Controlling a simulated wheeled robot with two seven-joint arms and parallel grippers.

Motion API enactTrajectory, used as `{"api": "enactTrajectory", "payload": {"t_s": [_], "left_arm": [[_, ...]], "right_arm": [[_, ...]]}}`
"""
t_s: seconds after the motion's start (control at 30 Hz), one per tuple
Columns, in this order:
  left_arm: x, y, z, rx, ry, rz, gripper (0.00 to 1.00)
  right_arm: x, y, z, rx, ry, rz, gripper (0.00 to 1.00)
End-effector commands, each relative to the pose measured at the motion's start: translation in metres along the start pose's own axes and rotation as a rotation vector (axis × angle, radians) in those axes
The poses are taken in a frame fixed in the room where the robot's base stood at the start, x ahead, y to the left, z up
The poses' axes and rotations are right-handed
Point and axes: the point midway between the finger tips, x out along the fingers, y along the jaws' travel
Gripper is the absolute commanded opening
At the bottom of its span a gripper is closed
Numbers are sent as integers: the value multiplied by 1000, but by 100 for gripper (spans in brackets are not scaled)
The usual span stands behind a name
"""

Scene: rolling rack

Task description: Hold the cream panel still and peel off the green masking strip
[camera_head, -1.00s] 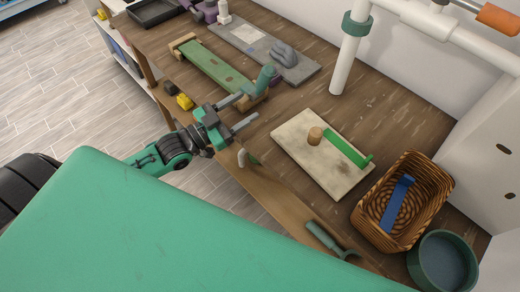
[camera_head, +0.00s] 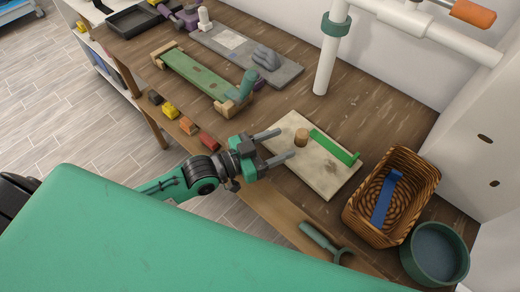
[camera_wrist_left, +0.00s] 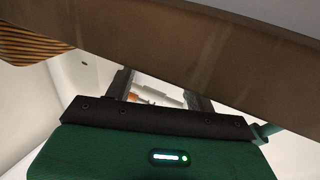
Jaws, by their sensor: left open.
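My right gripper is not in view.
A wicker basket (camera_head: 425,172) with a blue strip (camera_head: 384,198) stands right of the panel, beside a round teal bowl (camera_head: 436,254). A green-handled tool (camera_head: 320,240) lies at the bench's front edge. Small coloured blocks (camera_head: 189,126) sit at the left. A white post (camera_head: 328,60) rises behind.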

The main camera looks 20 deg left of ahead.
Motion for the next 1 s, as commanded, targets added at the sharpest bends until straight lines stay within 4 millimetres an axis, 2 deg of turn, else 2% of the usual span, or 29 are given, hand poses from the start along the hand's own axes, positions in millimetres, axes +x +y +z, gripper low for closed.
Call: {"api": "enactTrajectory", "payload": {"t_s": [0.1, 0.3, 0.7, 0.9, 1.0], "left_arm": [[20, 0, -2, 0, 4, 0, 55], [39, 0, 0, 0, 1, 0, 55], [45, 0, 0, 0, 0, 1, 55], [45, 0, 0, 0, 0, 1, 16], [45, 0, 0, 1, 0, 1, 0]], "right_arm": [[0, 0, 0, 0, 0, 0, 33], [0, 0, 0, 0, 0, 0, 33], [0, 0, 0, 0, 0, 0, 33], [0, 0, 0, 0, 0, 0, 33], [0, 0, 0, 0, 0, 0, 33]]}}
